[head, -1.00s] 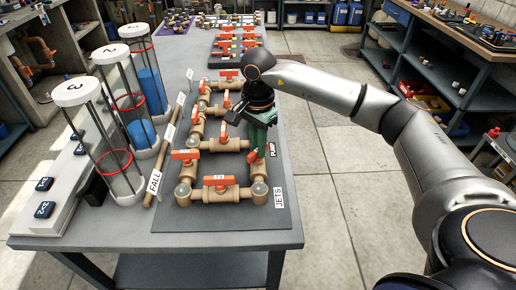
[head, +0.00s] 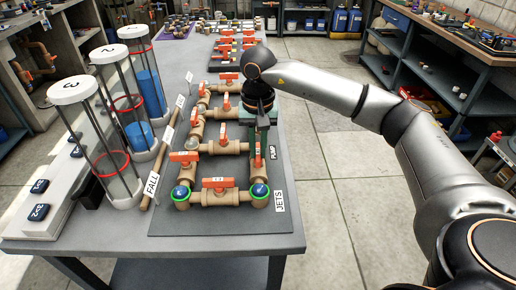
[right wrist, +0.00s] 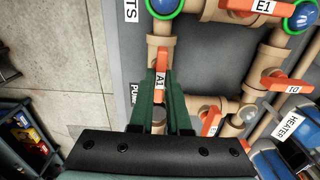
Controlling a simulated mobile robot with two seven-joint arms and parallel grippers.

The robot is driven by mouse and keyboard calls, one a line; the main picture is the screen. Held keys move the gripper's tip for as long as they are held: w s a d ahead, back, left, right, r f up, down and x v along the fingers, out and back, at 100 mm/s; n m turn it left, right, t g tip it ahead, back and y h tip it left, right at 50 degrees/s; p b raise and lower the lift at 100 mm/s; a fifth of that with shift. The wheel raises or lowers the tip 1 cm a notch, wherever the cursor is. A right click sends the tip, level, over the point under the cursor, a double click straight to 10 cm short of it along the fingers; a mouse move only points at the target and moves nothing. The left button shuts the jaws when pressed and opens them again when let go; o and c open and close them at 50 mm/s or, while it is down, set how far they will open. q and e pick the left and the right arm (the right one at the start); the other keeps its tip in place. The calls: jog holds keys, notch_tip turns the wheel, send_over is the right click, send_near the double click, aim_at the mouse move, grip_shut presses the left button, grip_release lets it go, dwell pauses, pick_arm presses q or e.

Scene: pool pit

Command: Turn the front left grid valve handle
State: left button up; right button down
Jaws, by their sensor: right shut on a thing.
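The valve grid of tan pipes with orange handles lies on a dark mat (head: 285,215). The front left handle (head: 184,156) lies crosswise to its pipe in the head view and is labelled I0 in the right wrist view (right wrist: 284,86). My right gripper (head: 259,138) is not on it. It is shut on the A1 handle (head: 258,157) on the right side of the grid, with its green fingers on both sides of that handle (right wrist: 160,77) in the right wrist view. The A1 handle lies along its pipe. My left gripper is not in view.
The E1 handle (head: 218,182) sits on the front pipe between two blue, green-ringed jet fittings (head: 181,193). More orange handles lie behind my arm. The floor to the right is clear.

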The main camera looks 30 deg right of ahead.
aim_at(258, 151)
dwell(0.6)
jog(key=c, duration=0.9)
grip_release()
jog(key=shift+r, duration=0.1)
notch_tip(258, 151, up, 12)
jog(key=shift+r+p, duration=0.2)
jog(key=shift+p, duration=0.15)
